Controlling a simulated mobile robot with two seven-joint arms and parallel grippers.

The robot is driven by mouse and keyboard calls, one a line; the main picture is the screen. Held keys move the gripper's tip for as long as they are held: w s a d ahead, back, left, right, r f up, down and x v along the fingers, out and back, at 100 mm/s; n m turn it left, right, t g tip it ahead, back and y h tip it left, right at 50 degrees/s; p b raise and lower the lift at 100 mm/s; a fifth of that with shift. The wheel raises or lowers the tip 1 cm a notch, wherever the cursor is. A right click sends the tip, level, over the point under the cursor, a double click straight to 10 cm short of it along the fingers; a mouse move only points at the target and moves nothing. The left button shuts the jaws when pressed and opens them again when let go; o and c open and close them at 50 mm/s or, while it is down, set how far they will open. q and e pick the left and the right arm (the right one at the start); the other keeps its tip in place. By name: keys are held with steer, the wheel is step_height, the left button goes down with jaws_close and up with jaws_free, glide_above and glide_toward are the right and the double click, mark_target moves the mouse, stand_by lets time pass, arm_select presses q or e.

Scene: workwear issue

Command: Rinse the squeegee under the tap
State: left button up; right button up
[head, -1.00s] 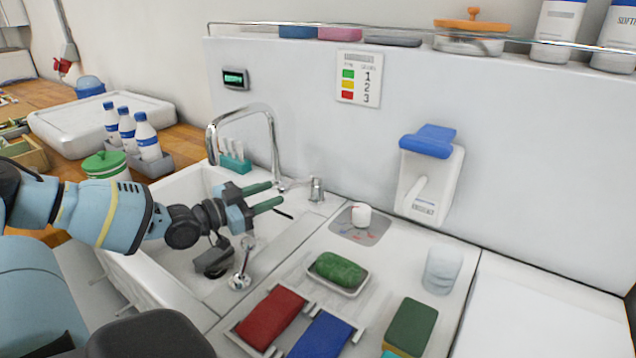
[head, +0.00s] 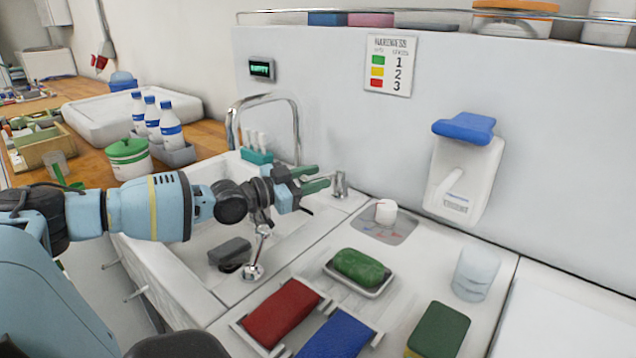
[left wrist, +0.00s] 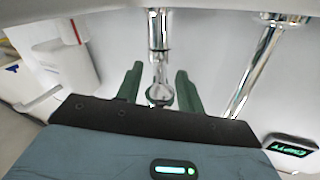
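The chrome tap (head: 297,125) arches over the white sink (head: 160,268). A short chrome tap post (head: 340,185) stands behind the sink, right of the spout. My left gripper (head: 322,178) is open, its green fingers just left of this post. In the left wrist view the fingers (left wrist: 158,88) lie either side of the chrome post (left wrist: 160,50) and its round end; I cannot tell whether they touch it. No squeegee can be made out for sure. A dark grey object (head: 232,252) lies in the sink; I cannot tell what it is. My right gripper is out of view.
A chrome fitting (head: 253,270) stands at the sink's near edge. Right of it are a green sponge in a dish (head: 362,268), red (head: 282,312) and blue cloths, and a wall dispenser (head: 463,175). The wall display (head: 261,68) appears to read EMPTY.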

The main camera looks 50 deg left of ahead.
arm_select(q)
steer(key=shift+w+d, duration=0.1)
steer(key=shift+w, duration=0.35)
steer(key=shift+c, duration=0.4)
jaws_close()
